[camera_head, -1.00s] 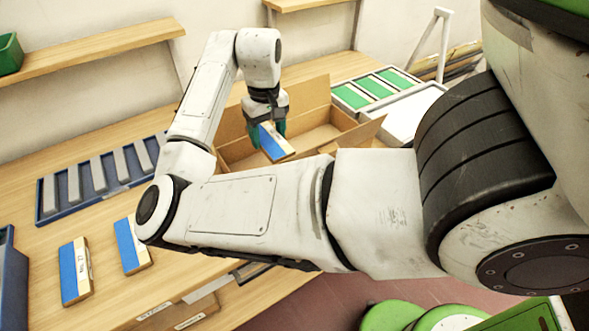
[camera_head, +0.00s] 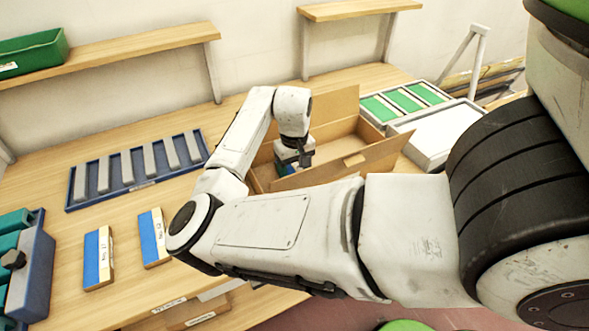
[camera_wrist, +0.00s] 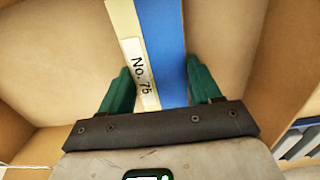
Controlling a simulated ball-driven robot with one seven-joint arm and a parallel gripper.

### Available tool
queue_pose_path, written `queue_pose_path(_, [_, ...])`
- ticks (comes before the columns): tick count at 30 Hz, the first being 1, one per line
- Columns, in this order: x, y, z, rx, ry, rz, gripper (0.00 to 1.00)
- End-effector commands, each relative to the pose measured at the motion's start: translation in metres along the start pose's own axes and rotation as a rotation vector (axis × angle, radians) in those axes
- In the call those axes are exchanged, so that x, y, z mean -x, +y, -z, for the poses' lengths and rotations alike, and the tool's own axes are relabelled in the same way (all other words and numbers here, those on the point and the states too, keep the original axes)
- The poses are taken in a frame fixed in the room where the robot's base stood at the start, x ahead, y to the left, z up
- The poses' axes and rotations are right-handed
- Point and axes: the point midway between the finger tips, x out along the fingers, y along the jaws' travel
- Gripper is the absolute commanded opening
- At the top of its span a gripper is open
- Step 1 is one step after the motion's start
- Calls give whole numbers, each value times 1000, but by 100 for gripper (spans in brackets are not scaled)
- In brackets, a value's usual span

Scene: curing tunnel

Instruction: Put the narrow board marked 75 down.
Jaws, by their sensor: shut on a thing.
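The narrow board (camera_wrist: 165,45) is blue with a pale edge and a white label reading "No. 75" in the wrist view. My gripper (camera_wrist: 160,75) is shut on it, a green finger at each side. In the head view my gripper (camera_head: 293,165) is down inside the open cardboard box (camera_head: 375,153), near its left end. Only a small blue bit of the board shows there. Brown box floor and walls surround the board in the wrist view. I cannot tell whether the board touches the floor.
Two blue-and-wood boards (camera_head: 98,257) (camera_head: 153,238) lie on the bench left of my arm. A blue rack (camera_head: 77,201) with several grey bars is behind them. A tray with green panels (camera_head: 405,100) and a white-topped tray (camera_head: 440,133) stand right of the box.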

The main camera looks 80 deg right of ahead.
Motion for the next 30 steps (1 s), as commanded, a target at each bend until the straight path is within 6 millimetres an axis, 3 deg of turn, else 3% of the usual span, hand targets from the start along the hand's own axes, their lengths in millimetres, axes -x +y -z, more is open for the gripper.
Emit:
queue_pose_path(7, [-2,0,0,1,0,0,32])
queue_pose_path(8, [-2,0,0,1,0,1,65])
queue_pose_path(15, [-2,0,0,0,0,1,88])
queue_pose_path(25, [2,0,0,-1,1,1,88])
queue_pose_path(30, [25,1,0,-2,3,0,88])
